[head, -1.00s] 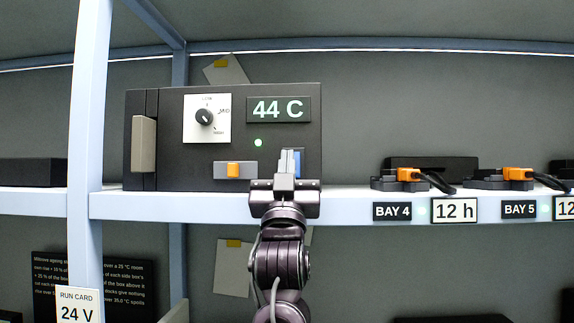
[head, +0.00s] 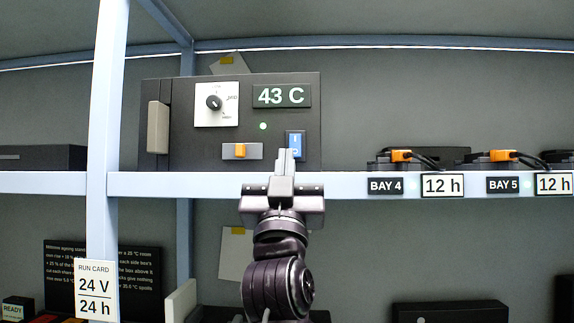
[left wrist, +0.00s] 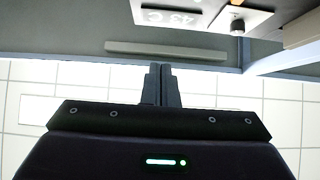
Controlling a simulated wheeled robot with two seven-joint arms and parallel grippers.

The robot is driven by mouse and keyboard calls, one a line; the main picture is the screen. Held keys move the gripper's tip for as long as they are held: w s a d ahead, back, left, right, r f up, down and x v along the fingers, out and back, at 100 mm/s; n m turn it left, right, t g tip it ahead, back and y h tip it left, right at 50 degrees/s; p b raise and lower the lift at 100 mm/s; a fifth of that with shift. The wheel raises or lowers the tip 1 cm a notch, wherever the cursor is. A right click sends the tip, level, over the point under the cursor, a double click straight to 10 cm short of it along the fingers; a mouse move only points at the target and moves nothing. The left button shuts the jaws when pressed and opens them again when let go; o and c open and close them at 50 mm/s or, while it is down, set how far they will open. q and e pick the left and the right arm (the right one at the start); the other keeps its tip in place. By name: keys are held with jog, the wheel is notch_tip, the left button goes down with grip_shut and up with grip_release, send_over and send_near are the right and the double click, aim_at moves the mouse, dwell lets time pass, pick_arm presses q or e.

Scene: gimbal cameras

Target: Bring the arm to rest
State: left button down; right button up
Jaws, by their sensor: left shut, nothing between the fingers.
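My left gripper (head: 285,160) is shut and empty in the head view. Its fingers point up in front of the shelf edge, just below a blue rocker switch (head: 296,145) on a dark control box (head: 180,120). I cannot tell whether the fingertips touch anything. In the left wrist view the two fingers (left wrist: 161,84) stand together with nothing between them. The box's display (head: 282,96) reads 43 C, a green lamp (head: 263,126) is lit, and an orange slider (head: 240,151) sits left of the blue switch. My right gripper is not in view.
The light blue shelf edge (head: 340,186) runs across behind my gripper, with an upright post (head: 105,120) at left. Bays with orange connectors (head: 401,156) and black cables stand at right. A run card (head: 96,289) reads 24 V, 24 h. Dark boxes (head: 450,311) lie below.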

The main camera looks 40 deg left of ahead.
pick_arm(q)
jog(key=shift+w+a+f, duration=0.1)
jog(key=shift+f, duration=0.05)
dwell(0.3)
